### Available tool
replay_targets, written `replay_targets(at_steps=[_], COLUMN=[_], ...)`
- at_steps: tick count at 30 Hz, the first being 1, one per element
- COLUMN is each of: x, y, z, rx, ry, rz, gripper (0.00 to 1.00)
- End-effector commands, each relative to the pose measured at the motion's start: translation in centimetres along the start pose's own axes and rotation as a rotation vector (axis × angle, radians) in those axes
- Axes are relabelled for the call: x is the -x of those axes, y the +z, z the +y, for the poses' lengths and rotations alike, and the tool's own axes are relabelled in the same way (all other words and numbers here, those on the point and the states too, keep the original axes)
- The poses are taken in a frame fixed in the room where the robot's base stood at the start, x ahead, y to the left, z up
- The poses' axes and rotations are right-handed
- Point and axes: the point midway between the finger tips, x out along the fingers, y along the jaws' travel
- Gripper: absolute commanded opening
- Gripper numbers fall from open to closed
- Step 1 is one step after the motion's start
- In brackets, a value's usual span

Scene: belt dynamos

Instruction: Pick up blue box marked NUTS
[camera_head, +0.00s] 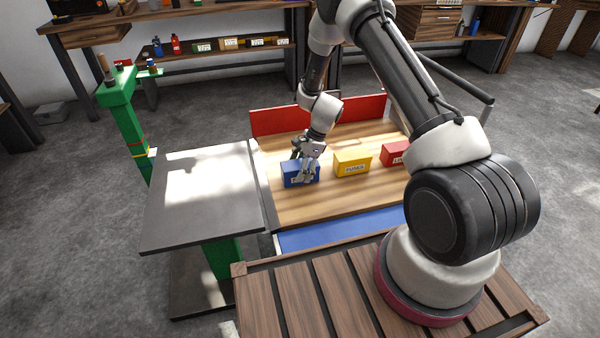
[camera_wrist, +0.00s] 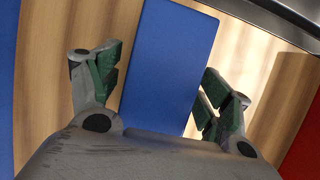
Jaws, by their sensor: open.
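The blue box (camera_head: 292,177) stands on the wooden table (camera_head: 330,205) at its left part in the head view. Its front label is mostly covered by my gripper and cannot be read. My gripper (camera_head: 304,165) is over the box, pointing down. In the wrist view, the plain blue top of the box (camera_wrist: 168,62) lies between the two fingers of my gripper (camera_wrist: 158,90). The fingers are open, one on each side of the box, with a gap on both sides; whether they reach below its top is unclear.
A yellow box (camera_head: 352,162) stands right of the blue box, and a red box (camera_head: 395,153) farther right, partly behind my arm. A red board (camera_head: 270,121) edges the table's back and a blue one (camera_head: 340,228) its front. A grey-topped stand (camera_head: 205,195) adjoins the left side.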

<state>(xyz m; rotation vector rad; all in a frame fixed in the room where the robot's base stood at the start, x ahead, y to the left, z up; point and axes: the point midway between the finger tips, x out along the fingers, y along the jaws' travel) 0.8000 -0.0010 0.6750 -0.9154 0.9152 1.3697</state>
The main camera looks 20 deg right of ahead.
Motion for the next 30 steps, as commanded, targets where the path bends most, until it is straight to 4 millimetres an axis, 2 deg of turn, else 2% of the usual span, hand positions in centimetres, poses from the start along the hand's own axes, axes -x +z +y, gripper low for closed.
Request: replay_targets(at_steps=[15, 26, 27, 30], x=[-0.34, -0.32, -0.28, -0.28], y=[-0.15, -0.15, -0.12, -0.12], z=[0.01, 0.00, -0.04, -0.04], rx=[0.000, 0.000, 0.000, 0.000], ry=[0.000, 0.000, -0.001, -0.001], rz=[0.000, 0.000, 0.000, 0.000], gripper=[0.79, 0.13, 0.10, 0.10])
